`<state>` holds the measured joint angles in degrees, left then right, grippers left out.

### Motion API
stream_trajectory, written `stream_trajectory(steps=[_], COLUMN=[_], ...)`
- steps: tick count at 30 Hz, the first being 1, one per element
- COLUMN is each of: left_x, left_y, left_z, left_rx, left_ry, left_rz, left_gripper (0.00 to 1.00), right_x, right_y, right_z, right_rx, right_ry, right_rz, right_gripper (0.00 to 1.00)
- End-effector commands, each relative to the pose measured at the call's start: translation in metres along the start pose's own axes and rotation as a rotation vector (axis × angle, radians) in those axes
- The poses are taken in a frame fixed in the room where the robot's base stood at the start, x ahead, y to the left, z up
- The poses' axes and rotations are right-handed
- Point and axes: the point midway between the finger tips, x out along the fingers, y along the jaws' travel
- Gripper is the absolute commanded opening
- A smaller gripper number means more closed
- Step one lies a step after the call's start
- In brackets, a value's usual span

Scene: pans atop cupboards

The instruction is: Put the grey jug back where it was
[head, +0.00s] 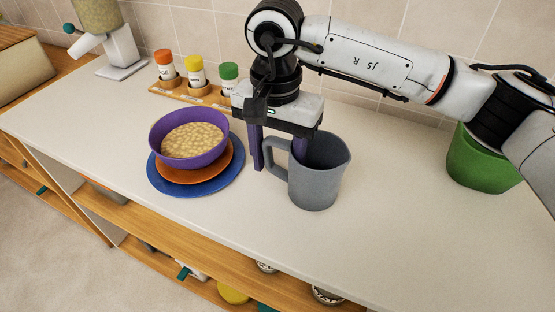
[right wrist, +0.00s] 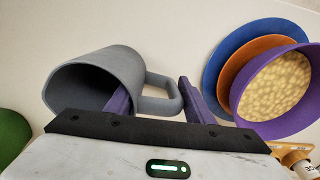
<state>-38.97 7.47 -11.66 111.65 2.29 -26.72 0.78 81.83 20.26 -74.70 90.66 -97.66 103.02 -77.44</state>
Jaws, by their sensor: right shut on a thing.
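The grey jug (head: 318,182) is upright at the middle of the white counter, with its handle to the left and its spout to the right. It also shows in the right wrist view (right wrist: 97,78), its mouth towards the camera. My right gripper (head: 277,160) comes from above, its purple fingers around the jug's handle side, shut on the jug. In the right wrist view, the gripper (right wrist: 156,100) has the handle (right wrist: 162,104) between its fingers. I cannot tell whether the jug's base touches the counter. My left gripper is not in view.
A purple bowl (head: 165,147) of pale food sits on an orange plate (head: 222,168) and a blue plate (head: 193,190), left of the jug. A spice rack (head: 177,92) stands behind. A green container (head: 480,166) stands at right. The counter (head: 400,230) right of the jug is clear.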

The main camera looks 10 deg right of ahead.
Motion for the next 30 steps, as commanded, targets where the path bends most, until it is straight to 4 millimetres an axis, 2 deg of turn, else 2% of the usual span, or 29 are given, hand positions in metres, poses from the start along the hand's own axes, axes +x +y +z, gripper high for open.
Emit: stream_trajectory(steps=[1, 2, 4, 13, 17, 20, 30], left_x=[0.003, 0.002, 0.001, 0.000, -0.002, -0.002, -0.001], left_y=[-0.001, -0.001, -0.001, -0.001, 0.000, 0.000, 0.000], left_z=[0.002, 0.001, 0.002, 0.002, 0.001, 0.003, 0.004], left_rx=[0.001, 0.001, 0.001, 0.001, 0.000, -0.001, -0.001], left_ry=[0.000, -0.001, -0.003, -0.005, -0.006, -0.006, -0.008], left_rz=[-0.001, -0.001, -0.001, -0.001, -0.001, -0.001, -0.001], left_gripper=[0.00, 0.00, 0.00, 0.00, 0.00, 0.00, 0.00], right_x=[0.003, 0.002, 0.002, 0.001, -0.006, -0.022, -0.094], right_y=[0.000, 0.000, 0.000, 0.000, 0.000, -0.001, -0.001], right_z=[0.000, 0.000, 0.000, 0.000, -0.001, -0.001, 0.000], right_rx=[0.000, 0.000, 0.001, 0.001, 0.001, 0.001, 0.001], right_ry=[0.001, 0.000, 0.000, 0.000, 0.001, 0.002, 0.002], right_rz=[0.000, 0.000, 0.000, 0.000, -0.001, -0.004, -0.002], right_gripper=[0.05, 0.53, 0.65, 0.67, 0.67, 0.67, 0.67])
